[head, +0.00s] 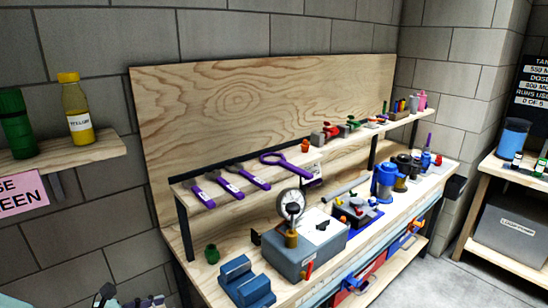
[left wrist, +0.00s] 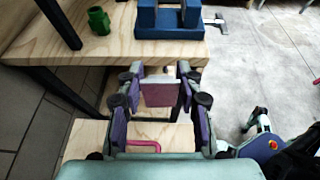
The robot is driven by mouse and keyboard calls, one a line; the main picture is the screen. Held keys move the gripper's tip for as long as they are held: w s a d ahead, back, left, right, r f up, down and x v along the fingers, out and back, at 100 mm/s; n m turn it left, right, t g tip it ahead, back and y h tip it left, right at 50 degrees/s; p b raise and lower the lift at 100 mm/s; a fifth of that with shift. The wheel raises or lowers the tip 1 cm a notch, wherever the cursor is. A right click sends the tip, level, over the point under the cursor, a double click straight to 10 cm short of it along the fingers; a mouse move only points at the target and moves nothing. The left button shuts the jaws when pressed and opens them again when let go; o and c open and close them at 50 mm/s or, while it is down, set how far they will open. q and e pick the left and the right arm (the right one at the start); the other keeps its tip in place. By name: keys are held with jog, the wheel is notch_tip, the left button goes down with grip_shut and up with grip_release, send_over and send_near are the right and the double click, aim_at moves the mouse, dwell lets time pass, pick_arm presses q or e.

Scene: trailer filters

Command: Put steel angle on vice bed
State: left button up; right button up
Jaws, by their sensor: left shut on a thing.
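A blue vice (head: 246,282) stands at the near left end of the workbench. In the left wrist view the blue vice (left wrist: 172,22) shows at the top, beyond my fingers, with a gap between its raised blocks. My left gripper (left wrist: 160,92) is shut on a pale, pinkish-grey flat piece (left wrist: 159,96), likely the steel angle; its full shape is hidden. The held piece is short of the bench edge in that view, apart from the vice. In the head view only the tips of my left gripper (head: 128,301) show at the bottom left. My right gripper is not in view.
A green cup-like part (head: 212,254) stands beside the vice. A grey box with a dial gauge (head: 291,204) stands close to the vice's right. A shelf with purple-handled tools (head: 230,187) overhangs the back. A black bench leg (left wrist: 58,22) is at the wrist view's left.

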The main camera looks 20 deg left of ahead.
pick_arm(q)
jog(key=w+d+m+g+h+b, duration=0.2)
jog(key=d+b, duration=0.6)
jog(key=d, duration=0.6)
jog(key=w+d+m+g+h+b, duration=0.2)
jog(key=d+b, duration=0.6)
jog(key=d, duration=0.6)
jog(key=shift+w+r+m+h, duration=0.2)
jog(key=shift+r+m+h, duration=0.35)
jog(key=shift+m, duration=0.45)
jog(key=shift+f+g, duration=0.1)
jog(key=shift+g, duration=0.3)
jog(key=shift+a, duration=0.1)
